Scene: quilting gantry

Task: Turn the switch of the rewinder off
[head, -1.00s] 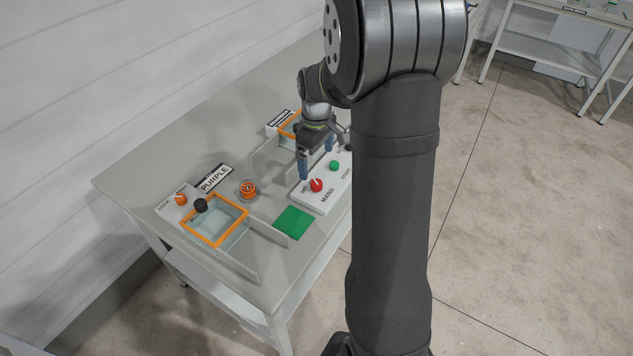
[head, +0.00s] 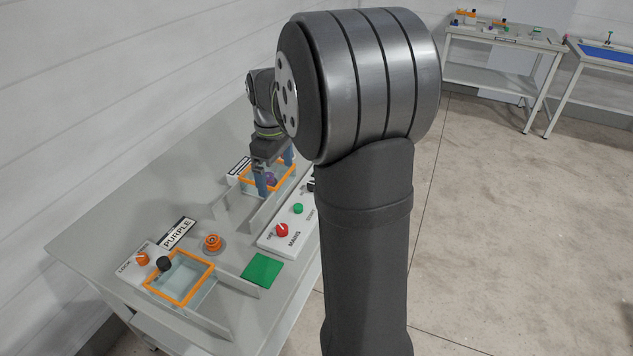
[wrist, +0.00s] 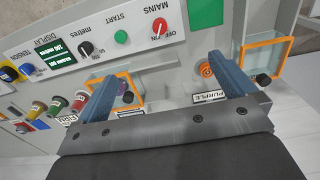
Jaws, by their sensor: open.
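The white MAINS panel (head: 268,243) carries a red rotary switch (head: 282,230), marked OFF and ON. This switch also shows in the wrist view (wrist: 159,26), with a white pointer line; I cannot tell surely which mark it points to. A green START button (head: 298,208) is beside it, also in the wrist view (wrist: 120,37). My gripper (head: 276,170) has blue fingers, open with nothing held. In the head view it is over the farther orange-framed box (head: 249,183), apart from the switch. In the wrist view (wrist: 163,74) the switch lies beyond the fingertips.
A nearer orange-framed box (head: 155,291) stands by the PURPLE sign (head: 178,232), an orange knob (head: 142,258) and an orange round part (head: 212,242). A green square (head: 262,268) lies nearby. The wrist view shows a black metres knob (wrist: 85,48) and several coloured spools (wrist: 58,104).

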